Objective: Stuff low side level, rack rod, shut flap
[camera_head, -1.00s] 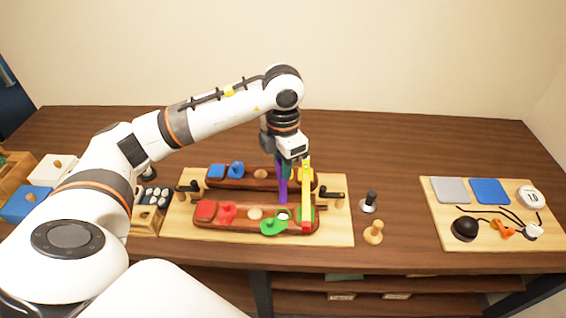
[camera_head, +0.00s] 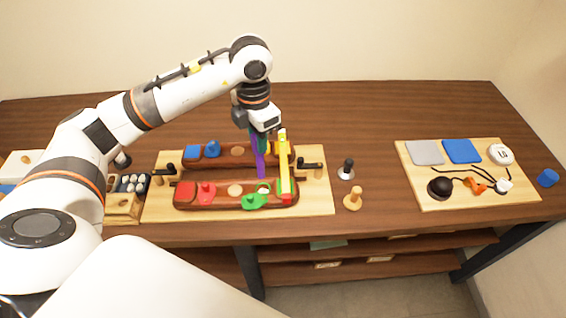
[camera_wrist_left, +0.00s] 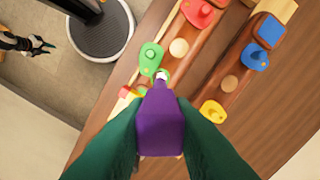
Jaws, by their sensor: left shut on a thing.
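My left gripper (camera_head: 260,142) is shut on a purple rod (camera_head: 261,166), held roughly upright over the front wooden block (camera_head: 220,202). In the left wrist view, its dark green fingers flank the purple rod (camera_wrist_left: 160,128); the rod's far end is near a round hole (camera_wrist_left: 161,76). The green flap (camera_head: 254,202) is swung aside, next to that hole. The red flap (camera_head: 206,192) is on the same block. The rear block carries a blue flap (camera_head: 212,150) and a yellow flap (camera_wrist_left: 213,111). A dark gripper, seemingly my right (camera_wrist_left: 38,46), shows small in the left wrist view.
A yellow bar (camera_head: 284,160) stands across both blocks just right of the rod. Black-handled pieces (camera_head: 311,164) flank the blocks. A wooden knob (camera_head: 354,198) and a black-topped peg (camera_head: 347,169) stand to the right. A second board (camera_head: 440,196) lies farther right.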

